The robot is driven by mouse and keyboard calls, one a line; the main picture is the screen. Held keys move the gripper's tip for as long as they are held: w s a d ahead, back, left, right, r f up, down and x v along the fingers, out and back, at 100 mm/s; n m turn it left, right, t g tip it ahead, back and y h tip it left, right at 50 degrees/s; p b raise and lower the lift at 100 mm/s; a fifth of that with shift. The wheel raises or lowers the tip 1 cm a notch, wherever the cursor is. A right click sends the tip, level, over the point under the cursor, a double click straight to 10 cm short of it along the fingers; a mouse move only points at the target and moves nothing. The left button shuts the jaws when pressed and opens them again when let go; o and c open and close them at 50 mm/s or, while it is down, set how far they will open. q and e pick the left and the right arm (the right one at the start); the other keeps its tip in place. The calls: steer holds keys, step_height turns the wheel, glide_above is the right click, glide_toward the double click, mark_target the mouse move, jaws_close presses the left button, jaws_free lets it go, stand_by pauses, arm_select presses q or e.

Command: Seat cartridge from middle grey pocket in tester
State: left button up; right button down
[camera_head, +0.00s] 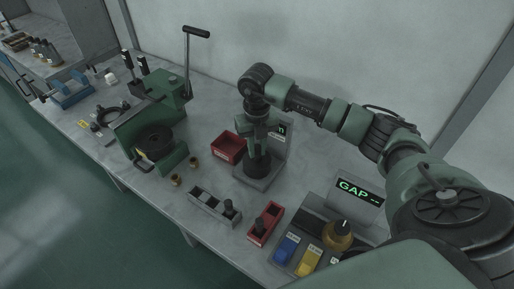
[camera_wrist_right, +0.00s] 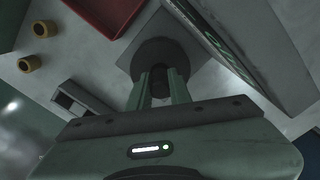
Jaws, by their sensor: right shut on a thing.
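The tester (camera_head: 262,181) is a grey base with a round dark socket and a small upright display, mostly hidden behind my arm. My right gripper (camera_head: 258,140) points down over it, shut on a dark cartridge. In the wrist view the fingers (camera_wrist_right: 166,85) grip the dark cartridge (camera_wrist_right: 160,76) at the tester's dark round socket (camera_wrist_right: 165,50). I cannot tell how deep the cartridge sits. The grey pocket rack (camera_head: 207,207) stands front left of the tester. A dark cartridge (camera_head: 228,208) stands in its right pocket; the middle and left pockets look empty. My left gripper is out of view.
A red bin (camera_head: 227,147) stands close left of the tester. A red holder (camera_head: 264,226) with a dark cartridge stands in front.

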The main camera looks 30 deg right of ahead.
steer(key=shift+f, duration=0.4)
steer(key=shift+f, duration=0.1)
steer(key=c, duration=1.3)
jaws_free()
steer(key=shift+r, duration=0.5)
step_height(320, 180, up, 11)
steer(key=b, duration=0.2)
steer(key=shift+r+b, duration=0.15)
steer(key=shift+b, duration=0.25)
